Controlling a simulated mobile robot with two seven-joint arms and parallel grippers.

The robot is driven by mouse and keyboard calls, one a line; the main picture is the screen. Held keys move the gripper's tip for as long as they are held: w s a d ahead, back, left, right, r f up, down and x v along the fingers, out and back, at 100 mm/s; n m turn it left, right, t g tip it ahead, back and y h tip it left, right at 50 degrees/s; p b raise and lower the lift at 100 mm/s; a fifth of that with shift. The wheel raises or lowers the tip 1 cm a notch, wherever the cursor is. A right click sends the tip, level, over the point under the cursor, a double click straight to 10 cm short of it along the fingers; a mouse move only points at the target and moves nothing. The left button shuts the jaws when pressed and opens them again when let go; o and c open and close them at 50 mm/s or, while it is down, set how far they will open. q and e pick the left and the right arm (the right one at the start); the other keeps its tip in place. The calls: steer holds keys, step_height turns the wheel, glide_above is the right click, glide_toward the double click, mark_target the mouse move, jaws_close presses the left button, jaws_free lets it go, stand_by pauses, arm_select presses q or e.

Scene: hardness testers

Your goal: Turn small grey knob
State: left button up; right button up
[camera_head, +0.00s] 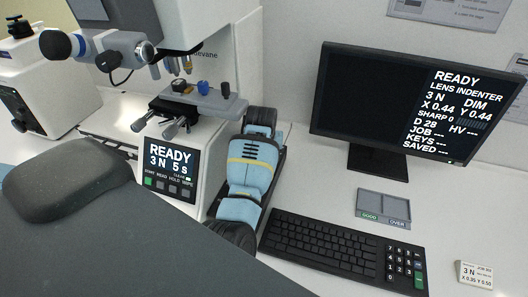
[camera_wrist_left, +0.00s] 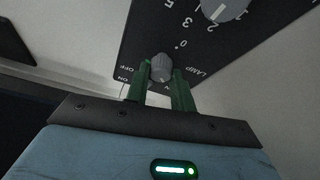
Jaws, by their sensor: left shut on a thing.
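The small grey knob (camera_wrist_left: 161,66) shows in the left wrist view, on a black panel with "LAMP", "OFF" and "ON" lettering near it. My left gripper (camera_wrist_left: 160,79) has its green fingers on either side of this knob, shut on it. In the head view my blue left arm reaches down beside the tester, and its fingers and the small knob are hidden there. My right gripper is in neither view.
A larger grey knob (camera_wrist_left: 223,7) with a number scale sits close by on the same black panel (camera_wrist_left: 150,22). In the head view, the hardness tester (camera_head: 217,125), monitor (camera_head: 375,160), keyboard (camera_head: 330,245) and small tray (camera_head: 383,205) surround my arm.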

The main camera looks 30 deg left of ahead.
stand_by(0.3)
arm_select(q)
steer(key=o, duration=1)
steer(key=shift+r, duration=0.1)
steer(key=v, duration=0.7)
steer(key=shift+s+r, duration=0.15)
steer(key=shift+r, duration=0.1)
